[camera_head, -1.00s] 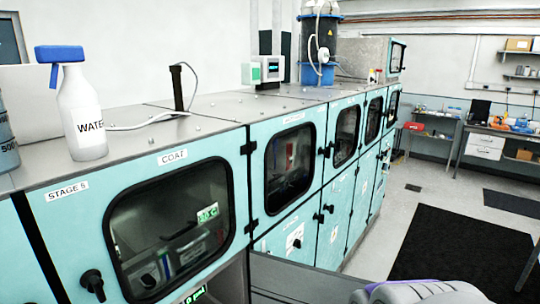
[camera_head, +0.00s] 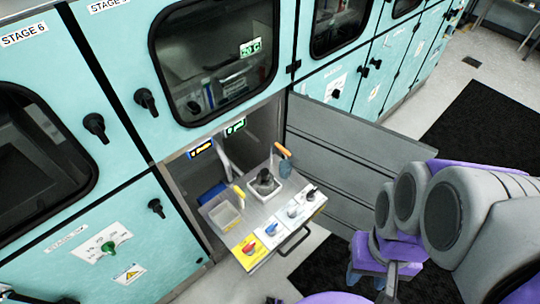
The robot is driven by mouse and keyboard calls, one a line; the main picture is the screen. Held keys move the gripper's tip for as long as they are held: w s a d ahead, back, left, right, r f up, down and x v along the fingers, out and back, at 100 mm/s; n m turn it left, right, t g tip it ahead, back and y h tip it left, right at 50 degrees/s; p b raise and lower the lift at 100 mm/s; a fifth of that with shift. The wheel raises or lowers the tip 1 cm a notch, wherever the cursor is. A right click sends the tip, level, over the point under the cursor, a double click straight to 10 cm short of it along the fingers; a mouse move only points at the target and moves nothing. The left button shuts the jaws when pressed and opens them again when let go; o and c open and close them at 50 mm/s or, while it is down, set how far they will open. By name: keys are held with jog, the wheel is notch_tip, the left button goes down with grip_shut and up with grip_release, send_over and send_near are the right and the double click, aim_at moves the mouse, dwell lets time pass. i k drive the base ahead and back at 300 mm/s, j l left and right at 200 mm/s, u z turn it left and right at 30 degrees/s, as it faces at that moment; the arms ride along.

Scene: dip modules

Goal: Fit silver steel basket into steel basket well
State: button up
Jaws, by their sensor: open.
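A pulled-out metal drawer (camera_head: 236,232) stands under the coating cabinet. On it is a small square light-coloured holder (camera_head: 252,196) with a dark grey object (camera_head: 265,178) in it. A pale open-topped box (camera_head: 224,217) stands to its left. I cannot tell for certain which of these is the silver steel basket or the steel basket well. My gripper (camera_head: 368,283) appears small at the lower right, below my folded grey and purple arm. It is open and apart from the drawer. Its fingertips are hard to make out.
The drawer front has several coloured label plates and a dark handle (camera_head: 293,241). An orange-handled tool (camera_head: 284,160) stands at its back right. A grey open door panel (camera_head: 365,150) is right of the drawer. Teal cabinet doors with black knobs (camera_head: 146,100) surround the opening. A black mat (camera_head: 485,125) lies beyond.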

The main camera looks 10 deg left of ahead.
aim_at(236, 227)
jog(key=u, duration=0.6)
jog(key=i+j+z, duration=0.15)
jog(key=j+z, duration=0.2)
jog(key=j, duration=0.3)
jog(key=i+j+z, duration=0.1)
jog(key=j+z, duration=0.3)
jog(key=j, duration=0.3)
jog(key=j+z, duration=0.35)
jog(key=j, duration=0.3)
